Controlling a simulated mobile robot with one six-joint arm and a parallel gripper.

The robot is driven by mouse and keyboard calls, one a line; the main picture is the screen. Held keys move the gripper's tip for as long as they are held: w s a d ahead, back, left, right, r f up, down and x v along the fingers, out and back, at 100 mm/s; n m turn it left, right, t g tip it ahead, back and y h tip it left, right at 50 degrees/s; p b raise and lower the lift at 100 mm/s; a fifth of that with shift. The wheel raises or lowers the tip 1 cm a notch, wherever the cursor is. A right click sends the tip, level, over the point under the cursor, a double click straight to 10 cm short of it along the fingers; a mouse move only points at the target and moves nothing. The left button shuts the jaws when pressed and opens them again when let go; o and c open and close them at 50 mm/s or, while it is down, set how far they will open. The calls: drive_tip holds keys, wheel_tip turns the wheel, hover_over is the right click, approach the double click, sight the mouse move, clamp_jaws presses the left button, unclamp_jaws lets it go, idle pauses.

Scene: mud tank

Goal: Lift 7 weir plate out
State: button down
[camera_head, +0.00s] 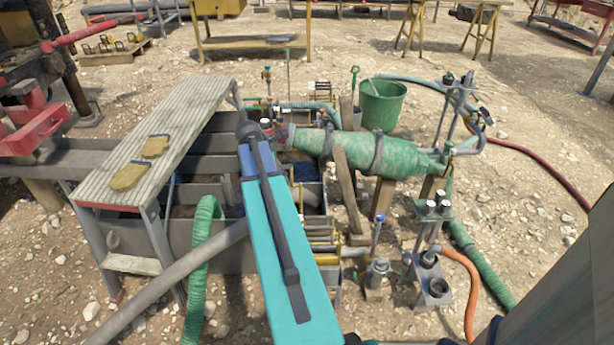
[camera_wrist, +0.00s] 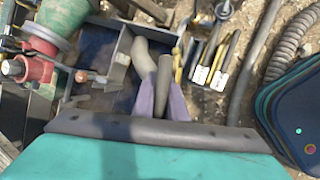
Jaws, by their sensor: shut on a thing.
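My gripper (camera_wrist: 162,98) shows in the wrist view as two purple jaws at the end of a teal and dark body, shut on a grey bar (camera_wrist: 165,72). What hangs below this bar is hidden, and I can read no number on it. In the head view my teal arm reaches over the tank and hides the gripper. Several upright plates with yellow edges and white tags (camera_head: 322,243) stand in a row at the tank's near right side. They also show right of the jaws in the wrist view (camera_wrist: 202,73).
Green hoses and an orange hose (camera_head: 468,275) run around the tank.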

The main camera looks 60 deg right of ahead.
drive_tip(key=w+a+r+n+t, duration=0.1)
drive_tip(key=w+a, duration=0.5)
drive_tip(key=a, duration=0.3)
drive_tip(key=w+a+r+n, duration=0.1)
drive_tip(key=w+a+n, duration=0.1)
drive_tip(key=w+a, duration=0.45)
drive_tip(key=w+a+r+n+t, duration=0.15)
drive_tip(key=w+a, duration=0.25)
drive_tip(key=a, duration=0.7)
drive_tip(key=a+r+m, duration=0.1)
drive_tip(key=a+r, duration=0.1)
drive_tip(key=a, duration=1)
drive_tip(key=s+a+r+m+g, duration=0.1)
drive_tip(key=a+r, duration=0.1)
drive_tip(key=a, duration=1)
drive_tip(key=shift+s+a+r, duration=0.2)
drive_tip(key=shift+a, duration=0.1)
drive_tip(key=shift+a+g, duration=0.1)
drive_tip(key=shift+g, duration=0.15)
